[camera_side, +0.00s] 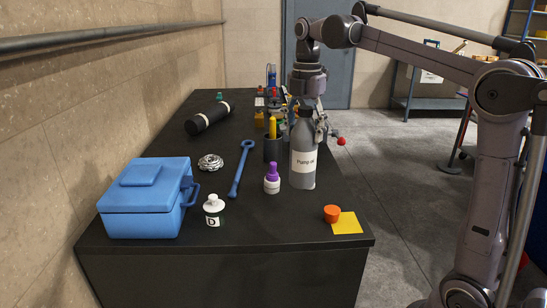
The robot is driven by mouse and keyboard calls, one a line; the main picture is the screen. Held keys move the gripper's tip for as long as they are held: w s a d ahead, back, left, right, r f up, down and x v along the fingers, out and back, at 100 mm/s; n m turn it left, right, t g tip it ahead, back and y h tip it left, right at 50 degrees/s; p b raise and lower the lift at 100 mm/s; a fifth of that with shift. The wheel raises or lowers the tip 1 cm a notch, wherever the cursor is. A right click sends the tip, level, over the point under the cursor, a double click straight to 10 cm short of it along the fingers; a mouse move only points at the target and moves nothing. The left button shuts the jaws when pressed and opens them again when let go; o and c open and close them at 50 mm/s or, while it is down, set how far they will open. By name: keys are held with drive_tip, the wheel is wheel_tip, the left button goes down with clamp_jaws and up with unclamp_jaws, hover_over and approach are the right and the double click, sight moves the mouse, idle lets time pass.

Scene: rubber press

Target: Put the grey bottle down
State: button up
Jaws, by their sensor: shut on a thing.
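The grey bottle (303,165) has a white label with dark print. It is upright near the right edge of the black table, and its base appears at the table top; I cannot tell whether it touches. My gripper (305,113) comes from above and is shut on the upper part of the bottle. The bottle's top is hidden by the gripper.
A small white bottle with a purple cap (272,179) stands just left of the grey bottle. A dark cup (272,150) is behind it. A blue wrench (240,170), a blue box (140,210) and an orange cap (332,213) lie around. The front middle is clear.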

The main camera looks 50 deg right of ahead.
drive_tip(key=s+d+m, duration=0.1)
drive_tip(key=s+d, duration=0.3)
drive_tip(key=d, duration=0.3)
drive_tip(key=s+d, duration=0.5)
drive_tip(key=d, duration=0.2)
drive_tip(key=w+a+f, duration=0.6)
drive_tip(key=w+f, duration=0.3)
drive_tip(key=f, duration=0.1)
drive_tip(key=shift+w+a+f, duration=0.2)
drive_tip(key=shift+w+f, duration=0.05)
drive_tip(key=shift+w, duration=0.05)
drive_tip(key=shift+f, duration=0.2)
drive_tip(key=o, duration=1.8)
drive_tip(key=shift+r, duration=0.15)
